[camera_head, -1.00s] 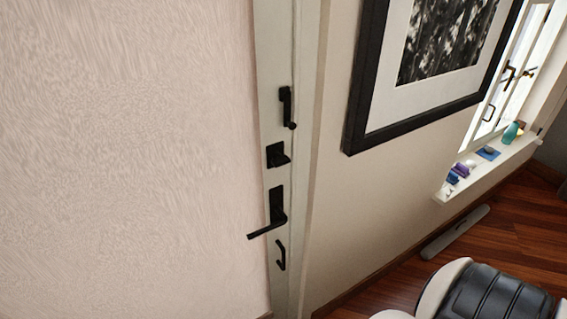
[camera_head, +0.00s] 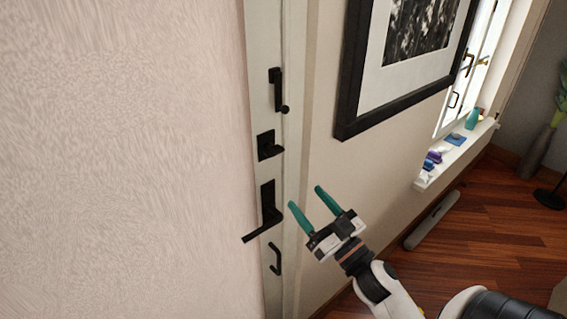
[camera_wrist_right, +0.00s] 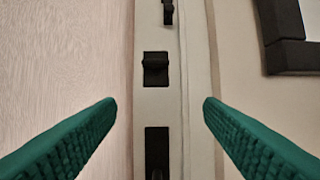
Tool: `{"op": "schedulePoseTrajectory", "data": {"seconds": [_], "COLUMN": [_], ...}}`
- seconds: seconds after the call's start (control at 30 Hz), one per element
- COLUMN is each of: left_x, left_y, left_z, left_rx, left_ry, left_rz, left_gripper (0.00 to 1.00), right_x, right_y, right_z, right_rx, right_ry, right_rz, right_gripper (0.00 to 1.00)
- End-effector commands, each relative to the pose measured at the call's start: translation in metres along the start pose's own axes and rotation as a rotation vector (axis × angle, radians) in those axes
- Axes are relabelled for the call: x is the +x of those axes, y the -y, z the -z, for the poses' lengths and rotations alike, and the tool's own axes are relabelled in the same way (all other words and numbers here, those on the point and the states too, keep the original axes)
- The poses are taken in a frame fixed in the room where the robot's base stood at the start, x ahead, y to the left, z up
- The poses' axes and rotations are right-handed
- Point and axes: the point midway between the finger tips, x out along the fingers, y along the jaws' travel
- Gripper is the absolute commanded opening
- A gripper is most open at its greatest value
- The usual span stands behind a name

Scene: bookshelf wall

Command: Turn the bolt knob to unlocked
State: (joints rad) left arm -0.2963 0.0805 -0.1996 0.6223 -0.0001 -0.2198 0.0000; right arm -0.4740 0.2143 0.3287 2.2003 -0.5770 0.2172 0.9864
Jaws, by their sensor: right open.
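The bolt knob (camera_head: 270,146) is a small black turn piece on a square black plate, on the pale door edge strip above the lever handle (camera_head: 268,215). In the right wrist view the knob (camera_wrist_right: 155,68) is ahead, just above the line between the fingertips. My right gripper (camera_head: 305,197) is open and empty, its two green fingers pointing toward the door, apart from the knob and to its lower right in the head view. Both fingers (camera_wrist_right: 160,103) show in the wrist view with nothing between them. My left gripper is not in view.
A black latch (camera_head: 277,90) is above the knob, and a black pull (camera_head: 275,258) is below the lever. A framed picture (camera_head: 350,115) hangs on the wall to the right. A windowsill (camera_head: 455,155) with small objects is farther right. Wooden floor (camera_head: 470,240) shows below it.

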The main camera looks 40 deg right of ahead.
Motion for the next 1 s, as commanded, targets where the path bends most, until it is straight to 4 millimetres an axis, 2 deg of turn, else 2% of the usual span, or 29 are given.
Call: {"op": "schedulePoseTrajectory", "data": {"seconds": [0.03, 0.1, 0.2, 0.27, 0.7, 0.83, 1.0], "left_x": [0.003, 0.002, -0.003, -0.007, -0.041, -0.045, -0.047], "left_y": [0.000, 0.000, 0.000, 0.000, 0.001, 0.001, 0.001], "left_z": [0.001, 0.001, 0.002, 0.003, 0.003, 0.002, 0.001], "left_rx": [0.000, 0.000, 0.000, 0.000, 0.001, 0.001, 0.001], "left_ry": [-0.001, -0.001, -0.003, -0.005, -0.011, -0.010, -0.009], "left_rz": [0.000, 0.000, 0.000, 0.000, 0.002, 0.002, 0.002], "left_gripper": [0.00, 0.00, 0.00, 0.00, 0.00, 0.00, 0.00], "right_x": [0.000, 0.002, 0.009, 0.017, 0.100, 0.114, 0.121], "right_y": [-0.003, -0.006, -0.007, -0.007, -0.010, -0.010, -0.010], "right_z": [-0.012, -0.022, -0.029, -0.029, -0.034, -0.032, -0.031], "right_rx": [-0.006, -0.009, -0.009, -0.007, -0.008, -0.008, -0.008], "right_ry": [0.027, 0.047, 0.056, 0.055, 0.053, 0.052, 0.051], "right_rz": [-0.015, -0.027, -0.032, -0.031, -0.029, -0.029, -0.029], "right_gripper": [0.62, 0.62, 0.62, 0.62, 0.62, 0.62, 0.62]}}
